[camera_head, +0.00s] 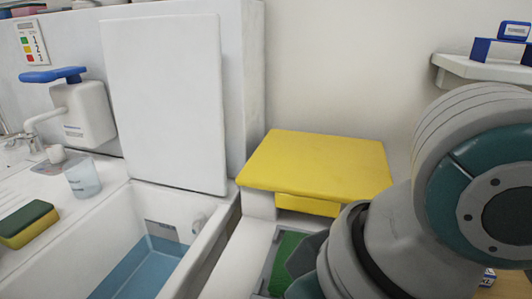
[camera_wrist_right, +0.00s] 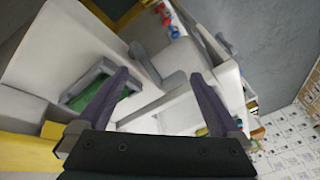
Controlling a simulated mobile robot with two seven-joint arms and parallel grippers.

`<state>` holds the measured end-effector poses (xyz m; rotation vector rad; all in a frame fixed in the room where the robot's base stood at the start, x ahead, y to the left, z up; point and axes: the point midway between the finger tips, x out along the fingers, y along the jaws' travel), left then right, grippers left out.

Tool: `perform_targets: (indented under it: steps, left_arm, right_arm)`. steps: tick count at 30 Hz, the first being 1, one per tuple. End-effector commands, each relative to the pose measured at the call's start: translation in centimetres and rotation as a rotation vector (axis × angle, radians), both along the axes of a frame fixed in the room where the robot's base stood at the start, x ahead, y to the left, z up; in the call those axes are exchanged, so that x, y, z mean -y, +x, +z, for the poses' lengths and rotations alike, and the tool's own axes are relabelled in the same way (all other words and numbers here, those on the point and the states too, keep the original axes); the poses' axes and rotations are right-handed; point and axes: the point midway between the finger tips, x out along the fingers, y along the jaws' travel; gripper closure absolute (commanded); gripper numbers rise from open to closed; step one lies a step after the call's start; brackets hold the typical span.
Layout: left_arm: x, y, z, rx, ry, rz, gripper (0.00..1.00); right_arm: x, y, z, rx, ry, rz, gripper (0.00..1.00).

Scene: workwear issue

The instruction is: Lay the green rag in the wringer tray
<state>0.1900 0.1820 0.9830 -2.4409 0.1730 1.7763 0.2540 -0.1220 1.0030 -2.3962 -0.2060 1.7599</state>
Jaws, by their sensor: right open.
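A green, cloth-like surface (camera_head: 287,262) shows inside a grey-rimmed tray (camera_head: 262,274), partly hidden behind my right arm. I cannot tell whether it is the rag or the tray's lining. In the right wrist view the same grey-rimmed tray (camera_wrist_right: 70,101) lies left of centre, with green (camera_wrist_right: 103,105) inside it. My right gripper (camera_wrist_right: 160,76) is open, with nothing seen between its fingers. Its left finger overlaps the tray in that view; the distance cannot be told. My left gripper is not in view.
A yellow slab (camera_head: 318,165) stands behind the tray. At left are a sink (camera_head: 160,205) with blue water, a cup (camera_head: 84,180), a green-and-yellow sponge (camera_head: 28,223), and a blue-levered dispenser (camera_head: 85,110). A white upright panel (camera_head: 165,100) rises behind the sink. A shelf (camera_head: 475,68) holds blue boxes.

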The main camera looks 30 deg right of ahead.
Motion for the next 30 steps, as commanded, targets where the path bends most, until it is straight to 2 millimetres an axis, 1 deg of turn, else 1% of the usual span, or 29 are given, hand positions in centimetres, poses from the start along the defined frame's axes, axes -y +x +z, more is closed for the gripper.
perform_targets:
  steps: [1,3,6,9,13,30]
  left_arm:
    - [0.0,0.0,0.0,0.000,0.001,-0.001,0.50]
    - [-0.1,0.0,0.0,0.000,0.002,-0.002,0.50]
    - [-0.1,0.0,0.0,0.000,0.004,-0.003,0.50]
    - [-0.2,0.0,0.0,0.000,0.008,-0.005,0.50]
    - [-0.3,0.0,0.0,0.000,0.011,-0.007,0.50]
    - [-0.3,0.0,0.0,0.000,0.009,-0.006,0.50]
  right_arm:
    - [0.7,-1.5,-0.6,0.008,-0.023,0.023,0.00]
    - [2.3,-3.0,-1.2,0.027,-0.085,0.062,0.00]
    - [4.4,-4.9,-1.7,0.032,-0.169,0.105,0.00]
    - [5.7,-6.0,-1.9,0.029,-0.224,0.133,0.00]
    - [6.2,-6.4,-2.0,0.028,-0.247,0.148,0.00]
    - [6.1,-6.4,-2.1,0.026,-0.245,0.149,0.00]
